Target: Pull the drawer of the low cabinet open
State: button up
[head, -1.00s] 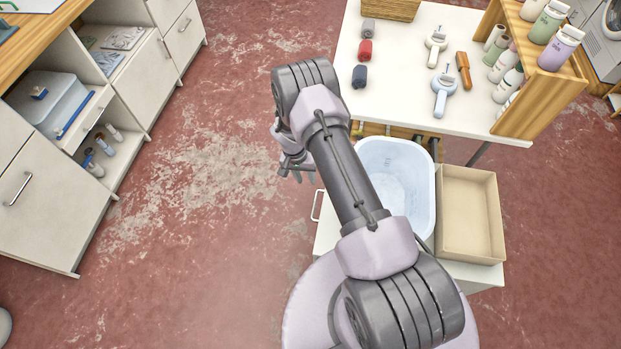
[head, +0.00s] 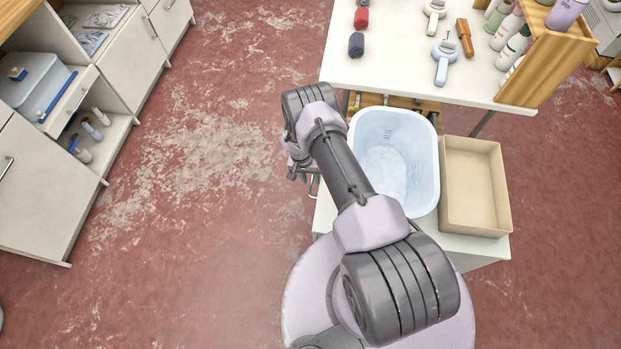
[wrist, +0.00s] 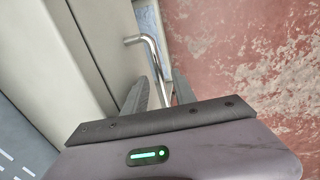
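The low cabinet (head: 461,248) is white and stands below my arm, with a tub and a box on its top. Its drawer front (wrist: 98,45) fills the left of the wrist view and looks shut. A bent metal handle (wrist: 152,58) sticks out from it; in the head view the handle is mostly hidden by my gripper (head: 302,174). In the wrist view my gripper (wrist: 160,92) is open, one finger on each side of the handle bar. I cannot tell whether the fingers touch it.
A pale blue tub (head: 425,165) and an open tan box (head: 475,190) stand on the cabinet. A white table (head: 400,62) with tools and bottles is behind. Another cabinet row (head: 50,200) stands at the left. The red floor (head: 190,240) between is clear.

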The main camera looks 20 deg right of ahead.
grip_shut()
dwell(1.4)
